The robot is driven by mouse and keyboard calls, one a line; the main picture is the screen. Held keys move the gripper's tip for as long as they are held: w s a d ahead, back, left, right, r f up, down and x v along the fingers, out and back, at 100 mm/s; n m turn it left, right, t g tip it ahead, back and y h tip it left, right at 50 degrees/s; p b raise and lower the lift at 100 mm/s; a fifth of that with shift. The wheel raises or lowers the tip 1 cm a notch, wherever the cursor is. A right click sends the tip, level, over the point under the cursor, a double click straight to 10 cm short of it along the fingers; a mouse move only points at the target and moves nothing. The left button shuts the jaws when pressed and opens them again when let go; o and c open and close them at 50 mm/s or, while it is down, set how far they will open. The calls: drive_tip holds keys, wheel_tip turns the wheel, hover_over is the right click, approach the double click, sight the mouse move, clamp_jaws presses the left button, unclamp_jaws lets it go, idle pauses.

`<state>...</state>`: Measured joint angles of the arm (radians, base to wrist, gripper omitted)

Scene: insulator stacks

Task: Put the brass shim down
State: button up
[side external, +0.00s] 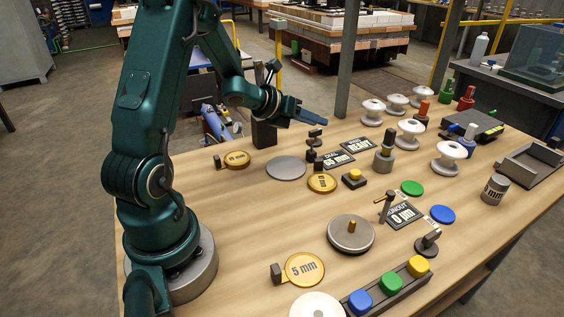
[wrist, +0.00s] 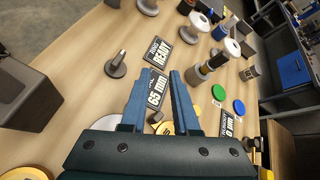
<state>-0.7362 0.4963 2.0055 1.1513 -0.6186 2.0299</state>
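Three round brass shims with dark tabs lie on the table in the side view: one marked 5 mm (side external: 305,270) at the front, one at the left (side external: 236,159), and one near the middle (side external: 322,183). My gripper (side external: 318,117) is above the table at the back, apart from the shims. In the wrist view its two blue fingers (wrist: 156,82) stand apart with nothing gripped between them. A brass shim (wrist: 165,129) shows below, between the fingers, partly hidden by them. A plain grey disc (side external: 286,168) lies between the left and middle shims.
A dark block (side external: 264,134) stands close left of my gripper. Black plates marked READY (side external: 357,145), 65 mm (side external: 338,159) and 0 µm (side external: 404,215) lie on the table. White insulators (side external: 411,130) stand at the back right. A turntable (side external: 351,238) is at the front.

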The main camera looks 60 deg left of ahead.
drive_tip(key=s+d+r+n+g+y, duration=0.1)
drive_tip(key=s+d+r+n, duration=0.3)
drive_tip(key=n, duration=0.7)
drive_tip(key=s+d+r+n+g+y, duration=0.2)
drive_tip(key=s+d+r+n, duration=0.2)
drive_tip(key=n, duration=0.7)
drive_tip(key=s+d, duration=0.2)
drive_tip(key=shift+s+d+r+g, duration=0.2)
drive_tip(key=shift+s+d+g, duration=0.05)
drive_tip(key=shift+d+g, duration=0.05)
drive_tip(key=shift+o, duration=0.3)
drive_tip(key=s+d+f+n+g+h, duration=0.1)
drive_tip(key=s+d+n+g+h, duration=0.1)
drive_tip(key=s+d+n, duration=0.6)
drive_tip(key=shift+s+d+f+g+h, duration=0.35)
drive_tip(key=shift+s+d+h, duration=0.45)
drive_tip(key=shift+s, duration=0.45)
drive_tip(key=shift+a, duration=0.15)
drive_tip(key=shift+n, duration=0.3)
